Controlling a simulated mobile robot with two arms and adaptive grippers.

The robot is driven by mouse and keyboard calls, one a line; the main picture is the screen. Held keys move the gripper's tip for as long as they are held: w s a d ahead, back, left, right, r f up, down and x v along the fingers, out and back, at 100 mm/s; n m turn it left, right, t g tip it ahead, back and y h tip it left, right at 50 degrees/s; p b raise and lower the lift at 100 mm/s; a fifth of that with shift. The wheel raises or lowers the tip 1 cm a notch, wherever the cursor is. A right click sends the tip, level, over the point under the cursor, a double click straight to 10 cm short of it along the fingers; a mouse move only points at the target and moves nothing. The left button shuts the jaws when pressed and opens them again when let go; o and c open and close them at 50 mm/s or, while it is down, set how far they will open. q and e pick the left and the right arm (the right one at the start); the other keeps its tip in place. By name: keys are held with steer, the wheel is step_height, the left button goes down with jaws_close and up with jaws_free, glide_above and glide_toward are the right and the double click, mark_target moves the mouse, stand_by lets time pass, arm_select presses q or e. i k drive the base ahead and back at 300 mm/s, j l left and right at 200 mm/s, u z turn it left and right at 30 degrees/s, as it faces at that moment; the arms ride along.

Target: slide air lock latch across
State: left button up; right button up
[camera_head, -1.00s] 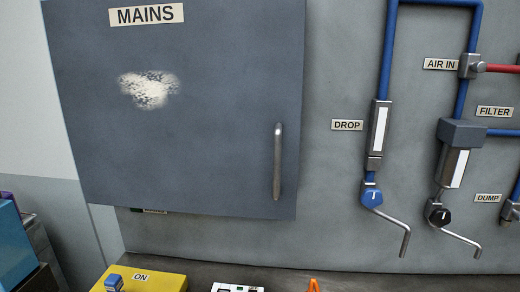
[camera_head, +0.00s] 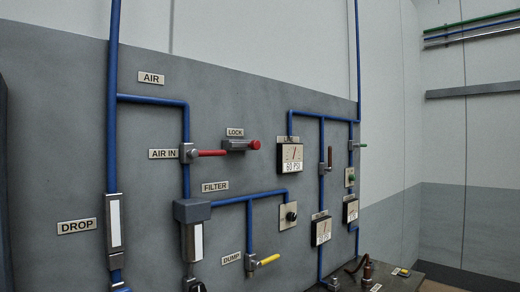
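The lock latch (camera_head: 241,145) is a short grey block with a round red knob at its right end. It is fixed to the grey panel under the LOCK label (camera_head: 235,132). Just left of it, the AIR IN valve (camera_head: 187,153) has a red lever (camera_head: 211,153) pointing right toward the latch. A small gap shows between the lever tip and the latch block. Neither of my grippers is in view.
Blue pipes run over the panel. A filter unit (camera_head: 194,236), a DROP tube (camera_head: 115,222), a yellow DUMP lever (camera_head: 268,260) and a 60 PSI gauge (camera_head: 291,156) surround the latch. A dark bench top (camera_head: 400,281) shows at lower right. Nothing stands in front of the latch.

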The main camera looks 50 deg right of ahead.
mark_target(255, 145)
steer(key=z, duration=1.4)
